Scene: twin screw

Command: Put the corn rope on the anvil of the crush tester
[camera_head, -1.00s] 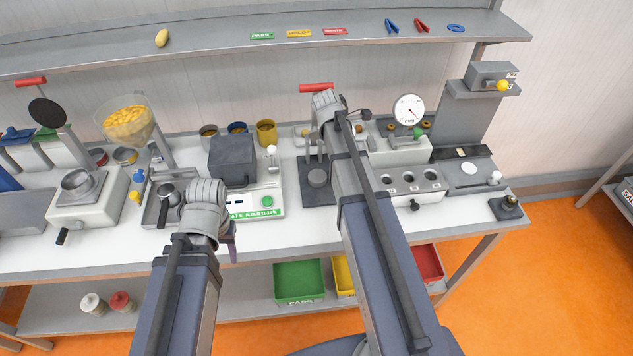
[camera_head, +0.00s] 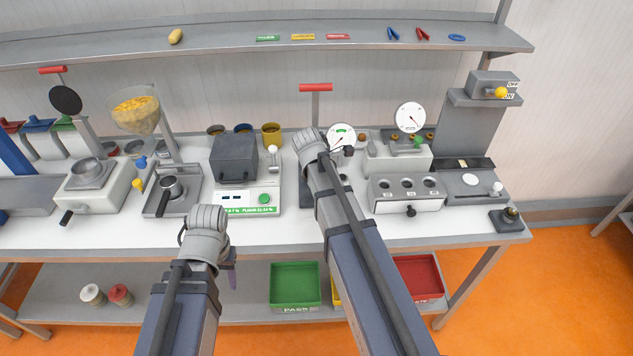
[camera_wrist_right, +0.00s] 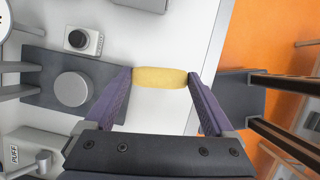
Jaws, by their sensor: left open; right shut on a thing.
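The corn rope (camera_wrist_right: 160,78), a short yellow piece, lies across between the two purple fingers of my right gripper (camera_wrist_right: 160,84) in the right wrist view. The gripper is shut on it. The anvil (camera_wrist_right: 73,88), a grey disc on a dark base plate, is left of the corn rope in that view, apart from it. In the head view the crush tester shows its red handle (camera_head: 315,87) and a dial (camera_head: 341,134); my right arm hides its anvil. My left gripper (camera_head: 231,275) is open at the table's front edge, its fingers mostly hidden behind the wrist.
A grey box on a white scale (camera_head: 265,200) stands left of the crush tester. A white block with three holes (camera_head: 407,188) stands right of it. A green bin (camera_head: 295,285) and a red bin (camera_head: 418,277) are below. White tabletop is clear along the front.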

